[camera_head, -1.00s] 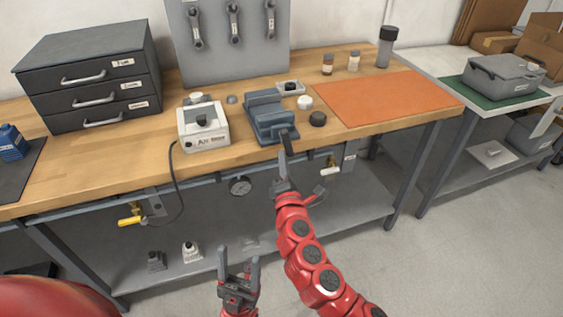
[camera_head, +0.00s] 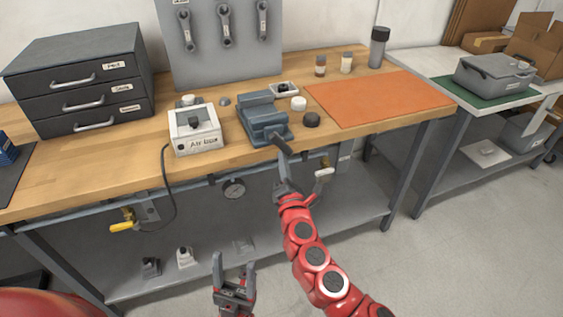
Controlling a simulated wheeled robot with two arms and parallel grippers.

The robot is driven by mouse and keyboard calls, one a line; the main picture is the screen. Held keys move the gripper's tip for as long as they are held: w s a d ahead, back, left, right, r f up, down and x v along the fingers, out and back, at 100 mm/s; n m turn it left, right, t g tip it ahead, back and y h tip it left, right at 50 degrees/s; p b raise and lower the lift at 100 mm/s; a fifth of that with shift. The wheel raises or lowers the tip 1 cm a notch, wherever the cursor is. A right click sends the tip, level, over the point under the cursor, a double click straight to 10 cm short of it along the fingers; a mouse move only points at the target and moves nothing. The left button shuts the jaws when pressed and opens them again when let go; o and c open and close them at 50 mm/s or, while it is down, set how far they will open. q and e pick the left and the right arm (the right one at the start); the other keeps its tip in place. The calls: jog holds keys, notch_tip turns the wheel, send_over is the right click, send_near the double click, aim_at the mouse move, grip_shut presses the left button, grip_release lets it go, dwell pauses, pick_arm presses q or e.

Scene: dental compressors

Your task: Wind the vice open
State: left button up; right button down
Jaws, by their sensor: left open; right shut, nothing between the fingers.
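The blue-grey vice (camera_head: 262,119) sits on the wooden bench near its front edge, in the middle of the view. My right gripper (camera_head: 281,148) is shut with nothing held. Its fingers reach up in front of the vice's front end at the bench edge. They overlap the vice in the picture, and I cannot tell whether they touch it. The vice's handle cannot be made out clearly there. My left gripper (camera_head: 234,276) is open and empty, low in front of the bench, well away from the vice.
A white switch box (camera_head: 197,133) with a cable stands left of the vice. A black round cap (camera_head: 311,120) and a white one (camera_head: 298,104) are close on its right. An orange mat (camera_head: 378,97) lies further right. A gauge (camera_head: 234,190) hangs below the bench edge.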

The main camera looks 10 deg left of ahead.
jog(key=shift+w+d+r, duration=0.1)
jog(key=shift+w+d, duration=0.3)
jog(key=shift+d, duration=0.2)
dwell(0.5)
jog(key=shift+d, duration=0.1)
jog(key=shift+w+d+r, duration=0.25)
jog(key=shift+w+d, duration=0.05)
jog(key=shift+d, duration=0.05)
jog(key=shift+w+d+r+p, duration=0.1)
jog(key=shift+r+p, duration=0.05)
jog(key=shift+p, duration=0.15)
dwell(0.6)
